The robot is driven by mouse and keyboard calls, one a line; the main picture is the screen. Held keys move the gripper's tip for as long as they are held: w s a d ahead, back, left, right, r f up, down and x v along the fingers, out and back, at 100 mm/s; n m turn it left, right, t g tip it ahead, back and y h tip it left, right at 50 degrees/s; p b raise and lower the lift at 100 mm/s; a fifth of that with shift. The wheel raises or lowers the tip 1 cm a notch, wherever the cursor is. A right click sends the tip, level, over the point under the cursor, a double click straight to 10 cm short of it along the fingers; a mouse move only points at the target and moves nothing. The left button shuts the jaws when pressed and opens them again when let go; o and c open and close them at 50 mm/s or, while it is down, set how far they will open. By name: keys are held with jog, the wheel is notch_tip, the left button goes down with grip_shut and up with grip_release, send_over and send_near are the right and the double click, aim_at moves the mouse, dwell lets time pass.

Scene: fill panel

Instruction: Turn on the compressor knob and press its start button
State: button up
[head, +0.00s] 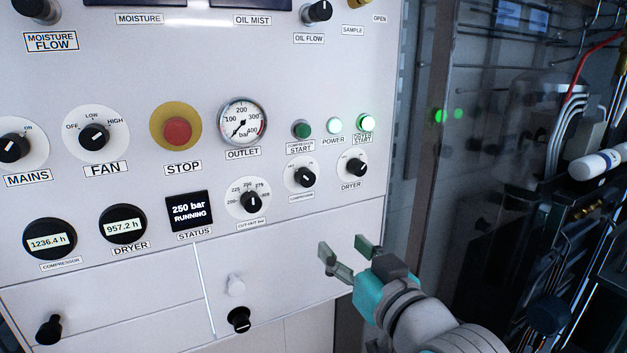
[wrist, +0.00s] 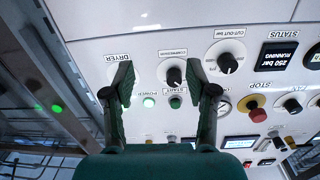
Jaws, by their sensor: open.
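The compressor knob (head: 304,177) is a black knob on a white round plate, in the lower right of the panel. Which setting it points to is too small to read. The compressor start button (head: 301,129) is a dark green button above it and looks unlit. My gripper (head: 346,250) is open and empty, in front of the panel, below and right of the knob. In the upside-down wrist view the compressor knob (wrist: 173,76) and the start button (wrist: 175,101) show between my fingers, apart from them. The left finger there partly hides the dryer knob.
The dryer knob (head: 356,167) is right of the compressor knob. The power light (head: 334,125) and dryer start button (head: 365,122) glow. The status display (head: 189,211) reads 250 bar RUNNING. The cut-out knob (head: 252,201) and red stop button (head: 177,131) are to the left.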

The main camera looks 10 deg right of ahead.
jog(key=n+y, duration=0.1)
send_near(309, 177)
jog(key=x, duration=0.9)
jog(key=shift+w+a, duration=0.1)
jog(key=shift+w, duration=0.25)
grip_shut()
